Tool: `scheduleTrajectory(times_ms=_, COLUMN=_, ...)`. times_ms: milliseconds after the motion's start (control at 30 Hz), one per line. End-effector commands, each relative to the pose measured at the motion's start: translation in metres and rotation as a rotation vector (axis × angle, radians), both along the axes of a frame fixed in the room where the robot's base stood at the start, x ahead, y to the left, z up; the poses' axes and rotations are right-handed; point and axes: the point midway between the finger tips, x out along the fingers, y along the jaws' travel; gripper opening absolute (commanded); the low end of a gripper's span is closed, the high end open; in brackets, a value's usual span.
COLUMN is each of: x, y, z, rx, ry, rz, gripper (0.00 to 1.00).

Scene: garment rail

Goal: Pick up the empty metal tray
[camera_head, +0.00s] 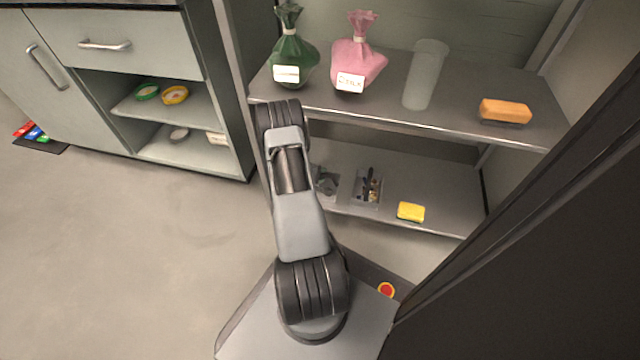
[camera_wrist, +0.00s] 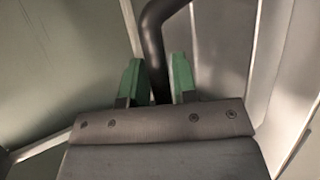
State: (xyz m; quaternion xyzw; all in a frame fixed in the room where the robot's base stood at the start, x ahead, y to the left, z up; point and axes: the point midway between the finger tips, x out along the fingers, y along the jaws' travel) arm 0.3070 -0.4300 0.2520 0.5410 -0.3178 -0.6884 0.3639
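In the head view a small grey tray (camera_head: 357,201) holding several small dark and yellowish items sits on the lower shelf. To its left a dark grey shape (camera_head: 325,184) is partly hidden by my arm; I cannot tell whether it is my gripper or something in a second tray. No clearly empty metal tray shows. In the wrist view my gripper (camera_wrist: 160,80) has its two green fingertips a little apart. A dark curved bar (camera_wrist: 153,40) runs between them and bends to the upper right. I cannot tell whether the fingers touch it.
The upper shelf (camera_head: 450,112) holds a green bag (camera_head: 291,50), a pink bag (camera_head: 358,58), a translucent cylinder (camera_head: 425,76) and an orange block (camera_head: 505,110). A yellow sponge (camera_head: 411,212) lies on the lower shelf (camera_head: 445,190).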

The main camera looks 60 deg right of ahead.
Motion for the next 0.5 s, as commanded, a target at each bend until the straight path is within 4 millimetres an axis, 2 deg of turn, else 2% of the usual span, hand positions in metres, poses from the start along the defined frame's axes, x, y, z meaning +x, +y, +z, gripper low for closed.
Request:
scheduleTrajectory(times_ms=33, x=0.0, y=0.0001, z=0.0, rx=0.0, ry=0.0, rz=0.0, gripper=0.22)
scheduleTrajectory(times_ms=267, x=-0.0001, y=0.0001, z=0.0, rx=0.0, ry=0.0, rz=0.0, gripper=0.0)
scheduleTrajectory(times_ms=500, x=-0.0001, y=0.0, z=0.0002, rx=-0.001, ry=0.0, rz=0.0, gripper=0.0)
